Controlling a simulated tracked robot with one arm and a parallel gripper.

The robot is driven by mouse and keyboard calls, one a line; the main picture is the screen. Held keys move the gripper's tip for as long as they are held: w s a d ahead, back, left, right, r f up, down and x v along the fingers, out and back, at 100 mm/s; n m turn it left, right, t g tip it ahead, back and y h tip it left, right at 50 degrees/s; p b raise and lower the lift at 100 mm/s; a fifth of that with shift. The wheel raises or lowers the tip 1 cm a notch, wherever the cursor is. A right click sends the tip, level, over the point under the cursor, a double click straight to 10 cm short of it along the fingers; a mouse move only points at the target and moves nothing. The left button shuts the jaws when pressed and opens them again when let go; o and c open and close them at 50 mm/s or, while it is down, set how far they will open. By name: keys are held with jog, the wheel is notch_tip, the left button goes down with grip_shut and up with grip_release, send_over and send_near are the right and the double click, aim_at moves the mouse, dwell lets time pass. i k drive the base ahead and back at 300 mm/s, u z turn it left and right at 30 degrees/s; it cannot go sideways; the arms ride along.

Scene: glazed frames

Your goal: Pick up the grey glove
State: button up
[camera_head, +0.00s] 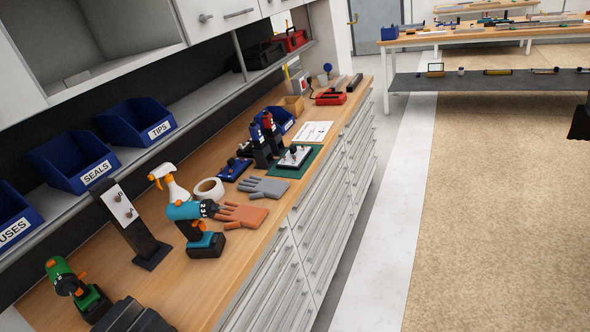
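The grey glove (264,187) lies flat on the wooden workbench (188,290), near its front edge. An orange glove (243,214) lies just in front of it, nearer to me. A white roll of tape (209,189) sits to the left of the grey glove. A green mat (301,167) with a device on it lies just beyond. The grey glove shows with nothing on top of it.
A teal drill (205,243), a spray bottle (172,184), a dark stand (134,224) and a green drill (74,288) stand on the near bench. Blue bins (73,160) line the shelf behind. Drawers (308,252) front the bench; floor (480,220) to the right is clear.

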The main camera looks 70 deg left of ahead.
aim_at(260, 187)
jog(key=z, duration=0.05)
jog(key=i, duration=1.8)
jog(key=u, duration=2.75)
jog(key=i, duration=1.05)
jog(key=z, duration=0.1)
